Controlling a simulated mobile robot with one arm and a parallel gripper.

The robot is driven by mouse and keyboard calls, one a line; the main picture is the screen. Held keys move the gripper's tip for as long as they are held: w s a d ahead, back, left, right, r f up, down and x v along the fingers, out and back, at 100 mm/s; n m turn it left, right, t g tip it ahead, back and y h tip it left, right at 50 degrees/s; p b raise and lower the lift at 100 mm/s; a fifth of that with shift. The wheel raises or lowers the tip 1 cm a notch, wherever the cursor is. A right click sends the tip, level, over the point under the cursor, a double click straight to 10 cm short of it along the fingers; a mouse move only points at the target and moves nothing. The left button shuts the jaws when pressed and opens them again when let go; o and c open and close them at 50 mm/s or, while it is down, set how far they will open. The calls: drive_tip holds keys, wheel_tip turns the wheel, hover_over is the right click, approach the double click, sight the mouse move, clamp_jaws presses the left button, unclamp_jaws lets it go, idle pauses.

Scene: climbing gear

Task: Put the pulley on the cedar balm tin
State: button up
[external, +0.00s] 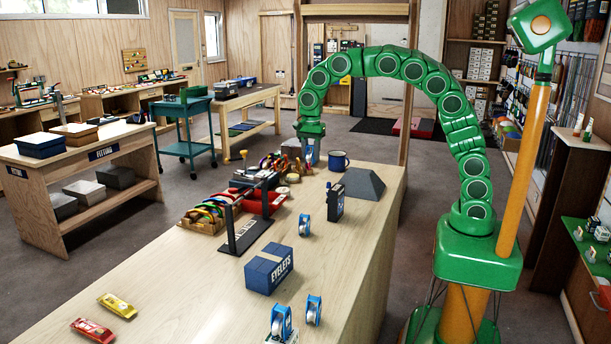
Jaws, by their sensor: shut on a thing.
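My gripper (309,165) points down at the far end of the workbench, left of the blue mug. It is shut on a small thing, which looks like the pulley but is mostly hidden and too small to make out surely. A small pale round tin (283,192) lies on the bench just in front and left of my gripper. It may be the cedar balm tin, but its label cannot be read. I cannot tell whether the held thing touches anything below it.
The workbench (190,290) also bears a blue mug (339,161), a dark grey wedge block (363,186), a blue eyelets box (270,268), several blue-sided wheels (304,226), a dark stand (245,236) and a tray of coloured loops (203,217). The front middle is mostly clear.

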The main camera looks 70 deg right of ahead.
drive_tip(key=w+f, duration=0.2)
drive_tip(key=w, duration=0.1)
drive_tip(key=w+a+f, duration=0.1)
drive_tip(key=w+f, duration=0.1)
drive_tip(key=w, duration=0.1)
drive_tip(key=w+f, duration=0.3)
drive_tip(key=shift+w+a+f, duration=0.1)
drive_tip(key=shift+w+a, duration=0.2)
drive_tip(key=shift+w, duration=0.05)
drive_tip(key=shift+w+f, duration=0.55)
drive_tip(key=shift+f, duration=1.65)
drive_tip(key=shift+f, duration=0.1)
drive_tip(key=o, duration=1.1)
drive_tip(key=shift+f, duration=0.1)
wheel_tip(320, 180, up, 12)
drive_tip(key=shift+a+r, duration=0.1)
drive_tip(key=shift+r, duration=0.05)
